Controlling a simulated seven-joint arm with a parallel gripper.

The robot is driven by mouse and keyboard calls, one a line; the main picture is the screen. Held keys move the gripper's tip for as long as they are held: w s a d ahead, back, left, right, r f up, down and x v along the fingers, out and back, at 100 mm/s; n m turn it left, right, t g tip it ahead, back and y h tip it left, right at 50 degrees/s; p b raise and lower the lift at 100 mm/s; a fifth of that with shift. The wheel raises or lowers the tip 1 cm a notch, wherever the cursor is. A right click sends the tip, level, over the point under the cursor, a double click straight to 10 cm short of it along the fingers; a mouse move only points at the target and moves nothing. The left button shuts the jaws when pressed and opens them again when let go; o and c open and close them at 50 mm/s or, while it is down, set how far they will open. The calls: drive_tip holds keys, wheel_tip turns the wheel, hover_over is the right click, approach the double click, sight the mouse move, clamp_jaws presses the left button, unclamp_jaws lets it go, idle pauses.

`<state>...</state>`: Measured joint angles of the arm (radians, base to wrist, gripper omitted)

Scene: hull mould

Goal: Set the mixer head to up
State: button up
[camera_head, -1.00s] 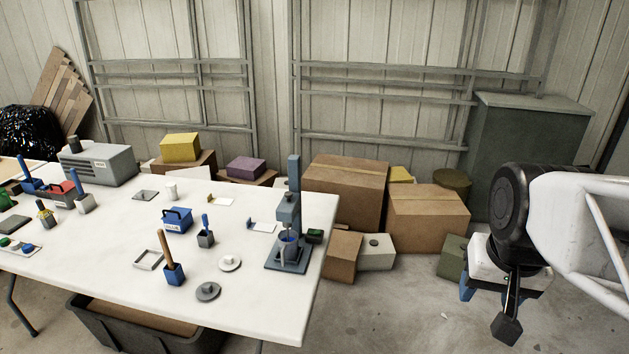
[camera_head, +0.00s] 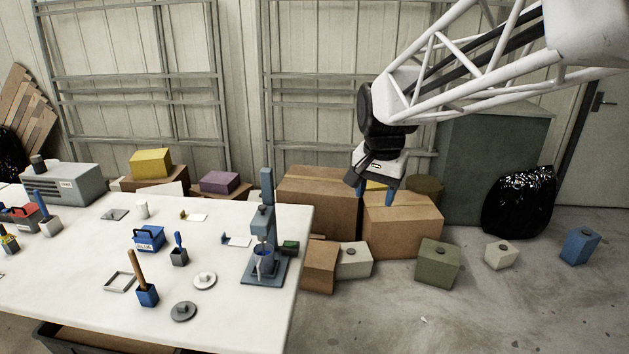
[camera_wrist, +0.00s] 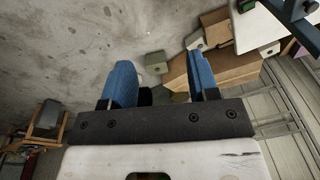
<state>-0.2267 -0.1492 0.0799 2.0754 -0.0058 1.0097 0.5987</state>
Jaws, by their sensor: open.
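The mixer (camera_head: 267,225) stands at the right end of the white table, with a blue-grey column, a head (camera_head: 263,222) on the column and a flat base. The head sits low on the column, with its lower end at a cup (camera_head: 264,260) on the base. My gripper (camera_head: 376,188) is in the air to the right of the table, above the cardboard boxes and well apart from the mixer. In the wrist view its two blue fingers (camera_wrist: 161,85) are spread and empty. Part of the mixer shows at the upper right corner there (camera_wrist: 296,14).
The table (camera_head: 215,322) holds a blue carrier (camera_head: 149,238), brush pots, two round lids and a square frame (camera_head: 120,282). A small dark green block (camera_head: 290,247) sits right beside the mixer. Cardboard boxes (camera_head: 402,226) stand right of the table. Open floor lies at the front right.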

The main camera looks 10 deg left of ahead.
drive_tip(key=w+a+f+m, duration=0.1)
drive_tip(key=w+a+f, duration=0.1)
drive_tip(key=w+a, duration=0.65)
drive_tip(key=m+g, duration=0.1)
drive_tip(key=m, duration=0.3)
hover_over(262, 206)
wheel_tip(262, 206, down, 10)
drive_tip(key=shift+d+f, duration=0.15)
drive_tip(key=shift+f, duration=0.05)
drive_tip(key=shift+a+f, duration=0.15)
drive_tip(key=shift+a, duration=0.05)
drive_tip(key=shift+f, duration=3.9)
drive_tip(key=shift+r, duration=0.1)
clamp_jaws()
